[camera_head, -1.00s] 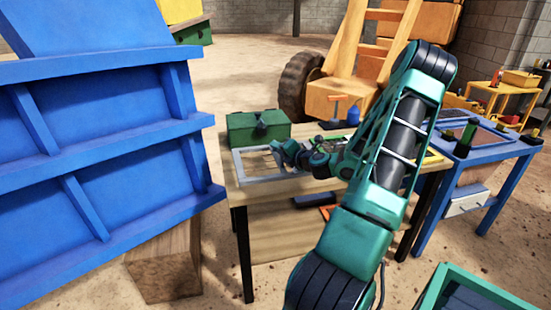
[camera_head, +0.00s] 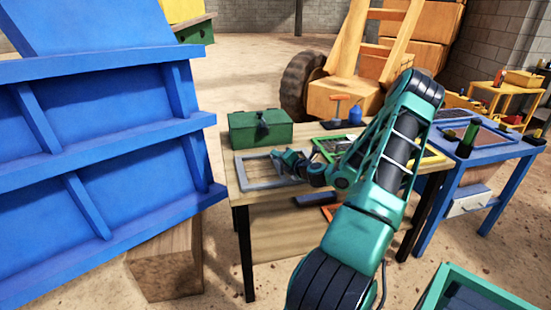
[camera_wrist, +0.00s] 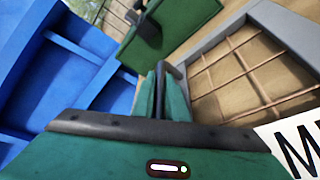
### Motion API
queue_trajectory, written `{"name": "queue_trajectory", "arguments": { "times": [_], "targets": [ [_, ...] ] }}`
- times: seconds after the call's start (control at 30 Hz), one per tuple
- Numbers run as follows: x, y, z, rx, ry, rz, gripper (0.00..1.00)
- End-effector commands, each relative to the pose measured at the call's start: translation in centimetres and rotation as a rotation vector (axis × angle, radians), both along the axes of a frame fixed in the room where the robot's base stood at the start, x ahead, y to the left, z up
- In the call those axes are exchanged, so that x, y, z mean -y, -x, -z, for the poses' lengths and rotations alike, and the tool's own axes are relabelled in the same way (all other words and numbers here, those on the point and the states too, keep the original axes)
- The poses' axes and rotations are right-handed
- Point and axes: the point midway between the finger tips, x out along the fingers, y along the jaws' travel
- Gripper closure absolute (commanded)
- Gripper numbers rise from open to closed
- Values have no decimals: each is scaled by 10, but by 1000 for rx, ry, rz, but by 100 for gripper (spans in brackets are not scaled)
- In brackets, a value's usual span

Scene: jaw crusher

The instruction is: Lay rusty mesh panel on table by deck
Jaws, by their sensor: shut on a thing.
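The mesh panel (camera_head: 260,172), a grey frame with thin rusty wires, is at the left end of the wooden table (camera_head: 262,208). It appears flat on or very close to the top; I cannot tell whether it fully touches. In the wrist view the panel (camera_wrist: 240,75) fills the right side, its grey frame beside my fingers. My gripper (camera_head: 283,160) is over the panel's right part in the head view. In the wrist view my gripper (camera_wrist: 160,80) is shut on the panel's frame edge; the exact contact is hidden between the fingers.
A green box (camera_head: 258,130) stands just behind the panel. A green-framed panel (camera_head: 322,152) lies to the right on the same table. A large blue ribbed structure (camera_head: 100,150) rises close on the left. A blue table (camera_head: 490,155) stands at right.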

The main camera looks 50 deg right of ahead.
Motion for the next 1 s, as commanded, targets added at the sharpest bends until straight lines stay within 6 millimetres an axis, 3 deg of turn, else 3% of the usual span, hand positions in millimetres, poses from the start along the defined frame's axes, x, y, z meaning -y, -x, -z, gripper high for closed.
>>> {"name": "queue_trajectory", "arguments": {
  "times": [0.33, 0.37, 0.4, 0.43, 0.8, 1.0],
  "targets": [
    [-1, -1, 1, 4, 1, -1, 100],
    [-1, -1, 2, 0, 1, -2, 81],
    [-1, -1, 2, 0, 1, -2, 71],
    [-1, -1, 2, 0, 1, -2, 69],
    [-2, 0, -1, 0, 1, -2, 69],
    [-7, 29, -7, -1, -1, 1, 69]
  ]
}}
